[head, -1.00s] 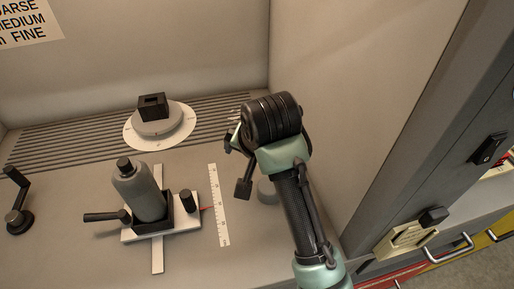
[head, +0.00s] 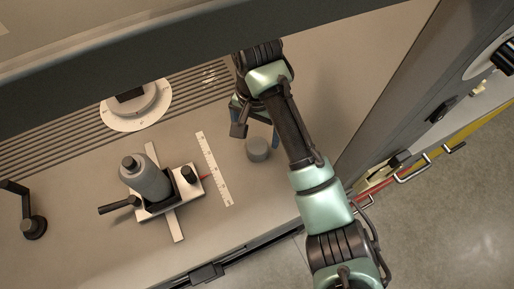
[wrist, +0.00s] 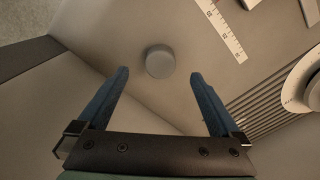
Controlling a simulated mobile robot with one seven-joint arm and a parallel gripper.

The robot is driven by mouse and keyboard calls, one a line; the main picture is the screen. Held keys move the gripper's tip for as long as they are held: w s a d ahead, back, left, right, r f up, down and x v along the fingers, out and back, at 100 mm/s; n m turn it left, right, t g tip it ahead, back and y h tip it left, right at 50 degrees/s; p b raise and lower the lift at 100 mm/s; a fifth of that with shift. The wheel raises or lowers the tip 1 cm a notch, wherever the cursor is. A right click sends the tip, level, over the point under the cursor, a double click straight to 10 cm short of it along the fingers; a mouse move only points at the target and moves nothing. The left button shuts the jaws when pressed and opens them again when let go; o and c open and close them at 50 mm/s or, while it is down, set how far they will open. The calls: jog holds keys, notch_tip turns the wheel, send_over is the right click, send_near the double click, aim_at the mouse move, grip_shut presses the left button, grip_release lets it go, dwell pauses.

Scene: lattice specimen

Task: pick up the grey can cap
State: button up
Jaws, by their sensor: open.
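The grey can cap (head: 258,149) is a short grey cylinder on the floor of the booth, right of the white ruler. In the wrist view the cap (wrist: 160,61) lies beyond the fingertips, roughly midway between them, with bare floor around it. My gripper (wrist: 160,78) is open and empty, its two blue fingers spread wide on either side. In the head view my arm hides most of the gripper, and a blue finger (head: 275,130) shows beside the cap. The cap is not touched in the wrist view.
A grey spray can (head: 147,179) stands in a black holder on a white stand at left. A white ruler (head: 214,168) lies between stand and cap. A round turntable (head: 136,104) sits behind. The booth's right wall (head: 347,95) is close to my arm.

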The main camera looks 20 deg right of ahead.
aim_at(256, 148)
notch_tip(256, 148, down, 9)
jog(key=shift+w+r+p, duration=0.1)
jog(key=shift+w+p, duration=0.05)
jog(key=shift+p, duration=0.4)
jog(key=shift+c, duration=0.3)
jog(key=c, duration=1.2)
jog(key=shift+c, duration=0.2)
